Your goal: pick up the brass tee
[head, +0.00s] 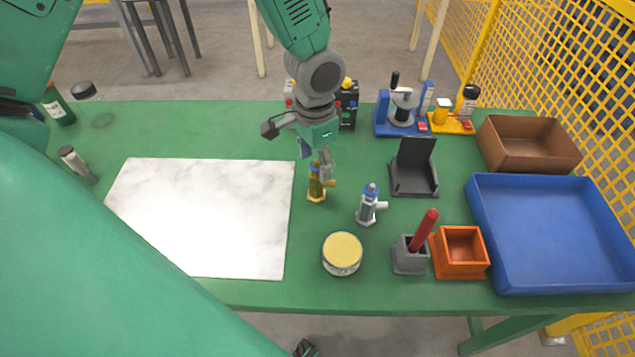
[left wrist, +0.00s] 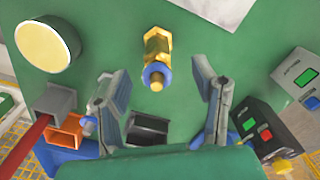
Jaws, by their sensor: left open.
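The brass tee (head: 317,193) stands on the green table just right of the white marble sheet, its side branch pointing right. In the left wrist view the brass tee (left wrist: 157,48) shows a blue ring at its near end. My left gripper (head: 316,162) points down over the tee, partly covering its top in the head view. In the left wrist view my left gripper (left wrist: 163,72) is open, with the tee in line with the gap between its fingers. I cannot tell whether a finger touches it. My right gripper is not in view.
A grey fitting with a blue cap (head: 368,205) stands close right of the tee. A yellow-lidded jar (head: 342,254) is in front. A black stand (head: 414,172), an orange box (head: 460,252) and a blue tray (head: 550,286) lie further right. The marble sheet (head: 200,217) is bare.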

